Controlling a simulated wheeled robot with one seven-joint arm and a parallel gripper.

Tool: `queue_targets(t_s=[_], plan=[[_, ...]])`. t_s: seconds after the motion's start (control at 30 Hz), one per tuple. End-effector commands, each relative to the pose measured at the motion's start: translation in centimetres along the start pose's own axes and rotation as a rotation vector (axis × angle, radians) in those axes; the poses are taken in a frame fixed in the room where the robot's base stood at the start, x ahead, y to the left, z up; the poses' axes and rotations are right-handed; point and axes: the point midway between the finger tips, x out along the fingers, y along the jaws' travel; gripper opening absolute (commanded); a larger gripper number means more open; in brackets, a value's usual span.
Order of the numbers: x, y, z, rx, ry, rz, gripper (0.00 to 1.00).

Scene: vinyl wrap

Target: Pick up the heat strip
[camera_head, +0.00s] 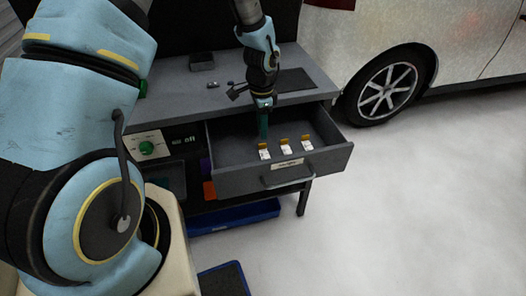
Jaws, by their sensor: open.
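Several small white strips with orange-brown ends lie in a row in the open drawer (327,163): a left one (264,152), a middle one (286,147) and a right one (306,143). They look like the heat strips, but their print is too small to read. My gripper (263,128) points down into the drawer, behind and above the left strip. Its fingers look narrow from this side, and the gap between them is hard to see. It looks empty and apart from the strips.
The drawer's front panel with its handle (287,178) and side walls stand around the strips. The grey worktop (190,98) above holds a small dark box (202,61) and a dark mat (294,80). A blue tray (236,217) lies below. A car wheel (388,91) is at right.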

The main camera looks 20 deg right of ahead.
Motion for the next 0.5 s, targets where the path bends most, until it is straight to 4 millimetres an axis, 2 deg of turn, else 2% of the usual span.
queue_targets(t_s=[0.27,0.5], plan=[[1.7,0.1,0.0,0.000,-0.002,0.002,0.42],[4.8,0.2,0.0,-0.001,-0.002,0.002,0.42]])
